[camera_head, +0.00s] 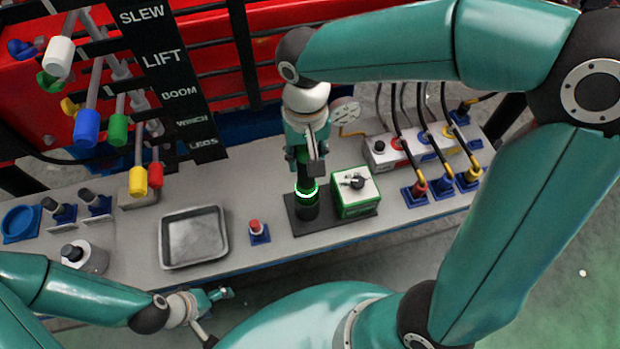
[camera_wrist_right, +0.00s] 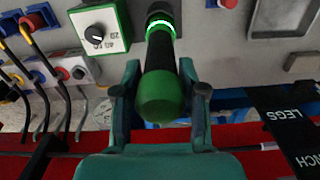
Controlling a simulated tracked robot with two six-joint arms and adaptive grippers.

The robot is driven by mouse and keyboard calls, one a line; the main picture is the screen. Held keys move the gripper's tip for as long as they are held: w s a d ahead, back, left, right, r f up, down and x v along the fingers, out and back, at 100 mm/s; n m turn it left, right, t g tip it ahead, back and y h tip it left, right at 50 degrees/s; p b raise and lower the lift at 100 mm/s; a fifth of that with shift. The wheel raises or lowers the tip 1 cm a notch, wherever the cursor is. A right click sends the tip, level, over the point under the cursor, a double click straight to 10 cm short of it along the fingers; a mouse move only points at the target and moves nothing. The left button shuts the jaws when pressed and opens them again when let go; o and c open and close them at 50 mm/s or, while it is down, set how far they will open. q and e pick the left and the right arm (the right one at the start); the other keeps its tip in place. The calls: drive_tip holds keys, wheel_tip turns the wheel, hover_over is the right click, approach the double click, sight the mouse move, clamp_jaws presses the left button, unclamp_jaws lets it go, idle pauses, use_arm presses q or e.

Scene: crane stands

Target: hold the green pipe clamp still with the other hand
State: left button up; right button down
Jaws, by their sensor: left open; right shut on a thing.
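I cannot make out a pipe clamp for certain. A black upright rod with a glowing green ring (camera_head: 307,194) stands on a dark base plate. In the right wrist view the black rod (camera_wrist_right: 160,52) ends in a rounded green end. My right gripper (camera_head: 308,158) comes down over the rod's top, and its fingers (camera_wrist_right: 160,100) lie on both sides of the green end, shut on it. They hide the rod's top in the head view. My left gripper (camera_head: 214,303) is open and empty in front of the bench, apart from the rod.
A green box with a black knob (camera_head: 355,192) stands right beside the rod. A grey tray (camera_head: 163,243) and a red button on a blue base (camera_head: 258,231) lie to the left. Cables with coloured plugs (camera_head: 443,183) stand at right. Coloured levers (camera_head: 87,127) hang at upper left.

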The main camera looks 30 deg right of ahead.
drive_tip(key=shift+w+r+p, duration=0.1)
drive_tip(key=shift+r+p, duration=3.8)
drive_tip(key=shift+r, duration=1.3)
